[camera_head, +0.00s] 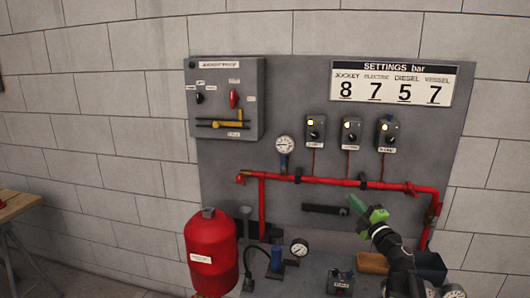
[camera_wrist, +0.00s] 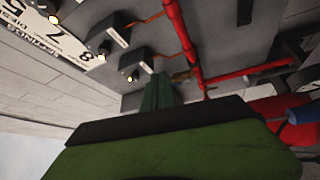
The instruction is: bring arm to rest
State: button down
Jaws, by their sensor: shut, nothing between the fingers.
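My gripper (camera_head: 357,206) has green fingers and shows at the lower right of the head view, in front of the grey panel (camera_head: 225,165). Its fingers are shut with nothing between them. They point up and left, just below the red pipe (camera_head: 330,181) and right of a black handle-like bar (camera_head: 325,209). My arm reaches up from the lower right. In the wrist view the green gripper body (camera_wrist: 180,150) fills the bottom, and the fingers (camera_wrist: 157,92) point at the panel. I cannot tell whether they touch anything.
A red tank (camera_head: 211,250) stands at the lower left. Pressure gauges (camera_head: 284,144) and several switch boxes (camera_head: 352,133) are on the panel, under the settings sign (camera_head: 392,83). A grey control box (camera_head: 226,97) is upper left. A wooden table (camera_head: 15,205) is at far left.

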jog(key=w+a+f+m+h, duration=0.25)
jog(key=a+m+h, duration=0.25)
jog(key=m+h, duration=0.3)
jog(key=s+a+f+m+g, duration=0.1)
jog(key=s+f+m+g, duration=0.15)
jog(key=f, duration=0.25)
jog(key=s+a+f+m+g+h+p, duration=0.1)
jog(key=s+a+f+m+g, duration=0.15)
jog(key=f+g, duration=0.2)
jog(key=s+f+m+g, duration=0.2)
jog(key=f+m+g, duration=0.15)
jog(key=f, duration=0.25)
jog(key=s+a+f+m+g+y, duration=0.1)
jog(key=s+a+f+g, duration=0.2)
jog(key=s, duration=0.6)
jog(key=s+a+f+m+g+y, duration=0.1)
jog(key=s+a+f+g+y, duration=0.1)
jog(key=s+f+g, duration=0.4)
jog(key=s+a, duration=0.1)
jog(key=s, duration=0.2)
jog(key=shift+s, duration=0.3)
